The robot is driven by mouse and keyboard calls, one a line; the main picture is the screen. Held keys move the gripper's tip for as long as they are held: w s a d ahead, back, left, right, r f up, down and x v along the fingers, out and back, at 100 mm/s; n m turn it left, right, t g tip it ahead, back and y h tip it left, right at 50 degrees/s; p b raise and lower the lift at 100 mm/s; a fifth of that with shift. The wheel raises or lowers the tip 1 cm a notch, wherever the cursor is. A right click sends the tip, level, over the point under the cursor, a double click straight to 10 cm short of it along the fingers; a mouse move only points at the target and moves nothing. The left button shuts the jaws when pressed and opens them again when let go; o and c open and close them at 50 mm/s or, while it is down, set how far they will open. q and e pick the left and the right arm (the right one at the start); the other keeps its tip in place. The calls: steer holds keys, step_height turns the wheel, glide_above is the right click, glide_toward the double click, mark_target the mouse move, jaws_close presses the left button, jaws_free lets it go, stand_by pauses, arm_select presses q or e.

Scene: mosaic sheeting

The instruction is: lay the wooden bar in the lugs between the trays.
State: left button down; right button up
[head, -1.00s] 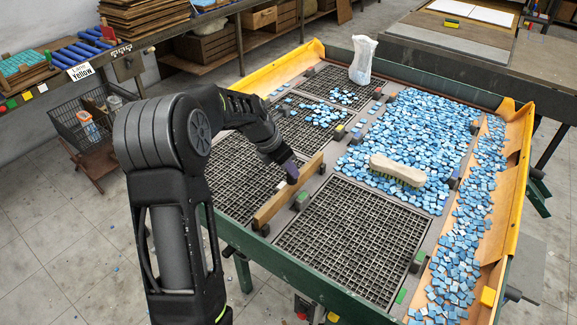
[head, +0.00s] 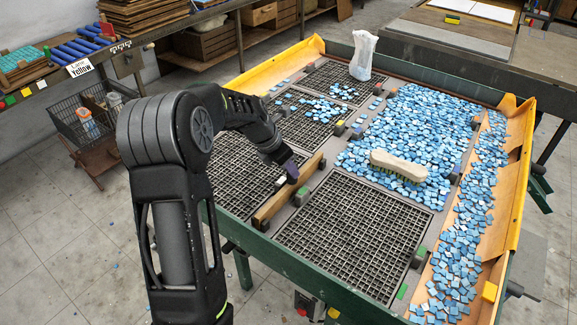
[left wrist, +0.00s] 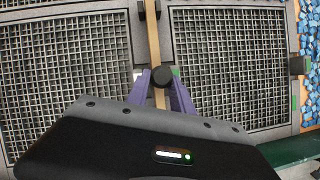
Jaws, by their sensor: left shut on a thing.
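The wooden bar (head: 274,207) is a long, thin strip, running along the gap between the dark grid trays. My left gripper (head: 291,174) is shut on it near the middle, from above. In the left wrist view the bar (left wrist: 166,38) runs up the picture from between the purple fingers (left wrist: 162,92). The near right tray (head: 352,235) and the left tray (head: 238,172) lie on either side. A dark lug (head: 302,196) shows beside the bar. I cannot tell whether the bar is seated or just above the lugs. My right gripper is not in view.
Loose blue tiles (head: 410,130) cover the right of the table, with a brush (head: 398,166) on them. A whitish bag-like object (head: 363,56) stands at the back. The near right tray is empty. A yellow-edged board (head: 522,170) bounds the right side.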

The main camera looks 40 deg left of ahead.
arm_select(q)
steer(key=shift+f, duration=0.2)
steer(key=c, duration=1)
jaws_free()
steer(key=shift+c, duration=0.2)
steer(key=v, duration=0.8)
steer(key=shift+b, duration=0.4)
steer(key=shift+f, duration=0.1)
